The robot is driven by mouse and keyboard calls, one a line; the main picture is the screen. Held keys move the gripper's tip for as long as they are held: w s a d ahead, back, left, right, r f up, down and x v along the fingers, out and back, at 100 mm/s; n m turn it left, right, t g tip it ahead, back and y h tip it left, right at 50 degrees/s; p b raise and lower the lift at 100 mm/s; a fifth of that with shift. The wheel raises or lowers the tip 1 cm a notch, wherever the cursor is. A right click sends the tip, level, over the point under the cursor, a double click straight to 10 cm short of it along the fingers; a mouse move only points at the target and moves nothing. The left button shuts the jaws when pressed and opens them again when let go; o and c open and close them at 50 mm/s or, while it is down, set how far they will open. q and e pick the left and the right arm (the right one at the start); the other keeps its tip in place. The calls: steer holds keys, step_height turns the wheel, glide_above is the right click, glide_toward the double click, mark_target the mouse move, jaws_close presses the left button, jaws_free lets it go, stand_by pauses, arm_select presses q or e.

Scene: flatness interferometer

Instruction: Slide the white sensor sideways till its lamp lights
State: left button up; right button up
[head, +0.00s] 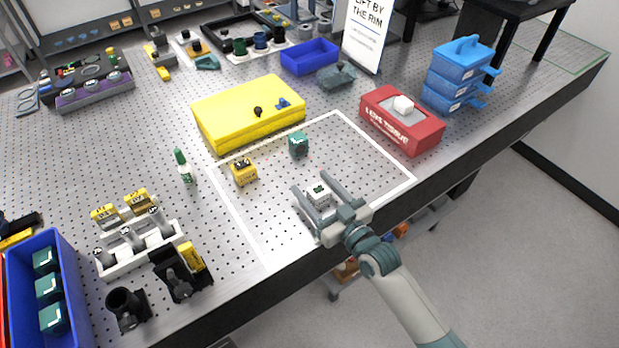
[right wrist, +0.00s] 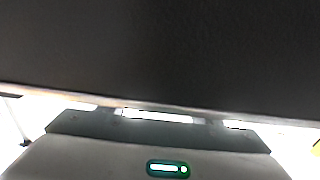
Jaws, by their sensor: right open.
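The white sensor (head: 319,195) is a small white block with a dark green mark on top. It is on the perforated metal table, inside the white-outlined area near the front edge. My right gripper (head: 311,183) is open, with one finger on each side of the white sensor. I cannot tell whether either finger touches it. No lit lamp can be made out on it at this size. The right wrist view shows mostly a dark surface, and the sensor is not visible there. My left gripper is not in view.
A yellow block (head: 244,172) and a green block (head: 298,145) stand farther back inside the outline. A yellow case (head: 249,115) lies behind them. A red box (head: 402,121) is at the back right. The outlined area right of the gripper is clear.

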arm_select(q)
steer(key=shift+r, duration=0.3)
arm_select(e)
steer(key=shift+x, duration=1.1)
steer(key=c, duration=1.4)
steer(key=shift+o, duration=0.2)
steer(key=shift+w+d, duration=0.1)
